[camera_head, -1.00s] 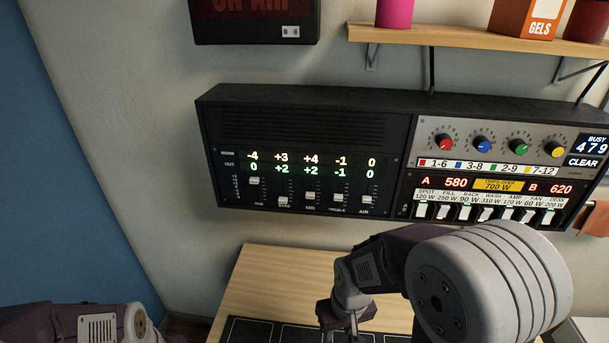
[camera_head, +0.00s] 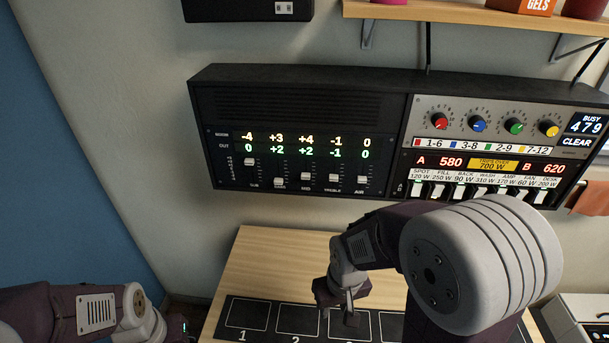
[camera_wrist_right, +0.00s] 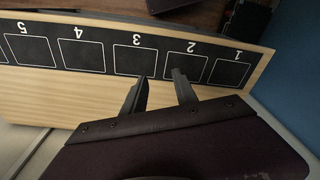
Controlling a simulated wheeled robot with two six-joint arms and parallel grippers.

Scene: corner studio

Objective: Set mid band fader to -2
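The mid band fader (camera_head: 306,176) is the third of the faders in a row on the black audio unit (camera_head: 290,104). Its cap is in the lower part of its slot. The mid column shows +4 in the upper row and a green +2 (camera_head: 306,154) in the OUT row. My right gripper (camera_head: 350,317) is below the unit, over the numbered mat, well apart from the faders. In the right wrist view, its two fingers (camera_wrist_right: 161,81) are spread with nothing between them. Of my left arm, only links show at the lower left; its fingers are out of view.
The other faders, such as the sub fader (camera_head: 249,161) and the treble fader (camera_head: 333,178), flank the mid one. A lighting panel (camera_head: 482,108) with knobs and switches adjoins on the right. A wooden desk (camera_head: 262,262) with a numbered black mat (camera_head: 272,308) lies below. A shelf (camera_head: 450,11) is above.

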